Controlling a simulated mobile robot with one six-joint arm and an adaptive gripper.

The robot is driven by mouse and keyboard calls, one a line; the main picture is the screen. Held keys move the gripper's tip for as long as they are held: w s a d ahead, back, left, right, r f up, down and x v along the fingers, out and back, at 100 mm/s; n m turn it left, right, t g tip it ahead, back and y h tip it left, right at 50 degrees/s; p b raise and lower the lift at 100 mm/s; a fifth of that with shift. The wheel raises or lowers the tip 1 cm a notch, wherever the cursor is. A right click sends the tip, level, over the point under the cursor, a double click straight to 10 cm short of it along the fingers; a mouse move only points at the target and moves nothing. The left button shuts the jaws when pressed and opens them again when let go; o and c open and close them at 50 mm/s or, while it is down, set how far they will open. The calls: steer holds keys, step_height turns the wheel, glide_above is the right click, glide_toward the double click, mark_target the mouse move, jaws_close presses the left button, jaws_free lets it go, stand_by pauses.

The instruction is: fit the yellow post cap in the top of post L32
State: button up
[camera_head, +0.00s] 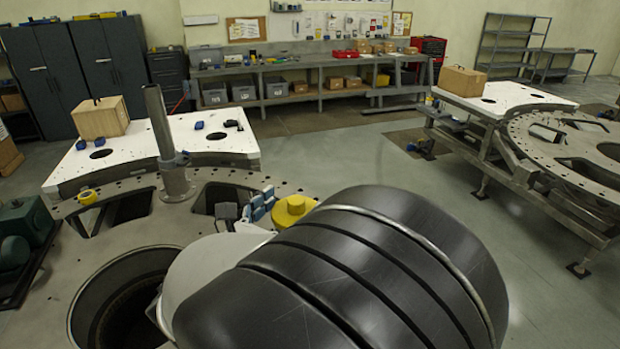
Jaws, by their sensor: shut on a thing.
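A tall grey metal post (161,135) rises from the turret plate (215,180), leaning slightly left in the picture. It has a collar partway up and a round flange at its foot. I can read no label on it, so I cannot tell if it is L32. A round yellow piece with a small raised centre (294,207) shows beside my arm, which partly covers it. A smaller yellow piece (87,197) lies at the plate's left edge. I cannot tell which is the post cap.
The plate has large openings (125,300). A second turret plate (520,135) stands right, across open floor (370,160).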

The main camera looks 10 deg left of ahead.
steer(key=shift+f+b, duration=0.35)
steer(key=shift+f, duration=0.15)
steer(key=o, duration=0.9)
